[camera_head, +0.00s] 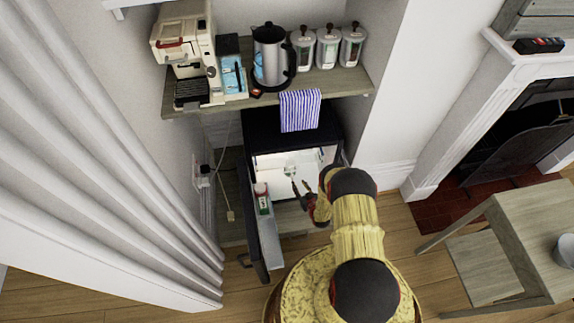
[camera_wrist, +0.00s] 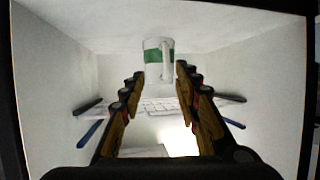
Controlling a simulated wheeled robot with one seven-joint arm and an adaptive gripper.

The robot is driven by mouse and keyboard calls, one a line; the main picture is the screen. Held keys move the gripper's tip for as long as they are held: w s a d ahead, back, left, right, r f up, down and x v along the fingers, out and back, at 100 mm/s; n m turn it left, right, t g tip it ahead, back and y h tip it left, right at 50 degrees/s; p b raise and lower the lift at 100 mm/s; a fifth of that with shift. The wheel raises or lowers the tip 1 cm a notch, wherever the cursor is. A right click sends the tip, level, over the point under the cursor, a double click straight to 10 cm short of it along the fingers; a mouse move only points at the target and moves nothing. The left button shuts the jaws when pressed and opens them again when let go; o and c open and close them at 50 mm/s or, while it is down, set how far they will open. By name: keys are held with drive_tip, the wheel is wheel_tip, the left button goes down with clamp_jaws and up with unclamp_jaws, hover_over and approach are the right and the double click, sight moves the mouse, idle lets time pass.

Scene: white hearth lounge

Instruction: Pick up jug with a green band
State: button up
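The jug (camera_wrist: 153,58) is pale, with a green band around it and a handle on its right side. It stands upright at the back of the lit white fridge interior (camera_wrist: 60,75). In the head view the jug (camera_head: 290,171) shows small inside the open fridge (camera_head: 275,130). My gripper (camera_wrist: 159,76) is open and empty, its two fingers reaching into the fridge towards the jug. In the wrist view the fingertips lie either side of the jug's lower part. I cannot tell how far short of it they are. In the head view my gripper (camera_head: 301,187) is at the fridge opening.
The fridge door (camera_head: 268,240) stands open on the left, with a green-and-white container (camera_head: 263,198) in it. A shelf (camera_head: 335,83) above holds a coffee machine (camera_head: 185,50), a kettle (camera_head: 270,55) and several canisters (camera_head: 328,47). A striped cloth (camera_head: 300,110) hangs from it.

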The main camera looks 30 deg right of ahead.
drive_tip(key=shift+a+b+x, duration=0.15)
drive_tip(key=shift+b+x, duration=0.2)
drive_tip(key=shift+x, duration=0.4)
drive_tip(key=shift+a+b+x, duration=0.15)
drive_tip(key=shift+b+x, duration=0.15)
drive_tip(key=shift+x, duration=0.5)
drive_tip(key=b+x, duration=0.1)
drive_tip(key=x, duration=0.2)
drive_tip(key=b+x, duration=0.1)
drive_tip(key=x, duration=0.1)
drive_tip(key=shift+w+a+b, duration=0.1)
drive_tip(key=shift+a+b, duration=0.2)
drive_tip(key=shift+b, duration=0.05)
drive_tip(key=shift+r, duration=0.1)
drive_tip(key=shift+c, duration=1.2)
clamp_jaws()
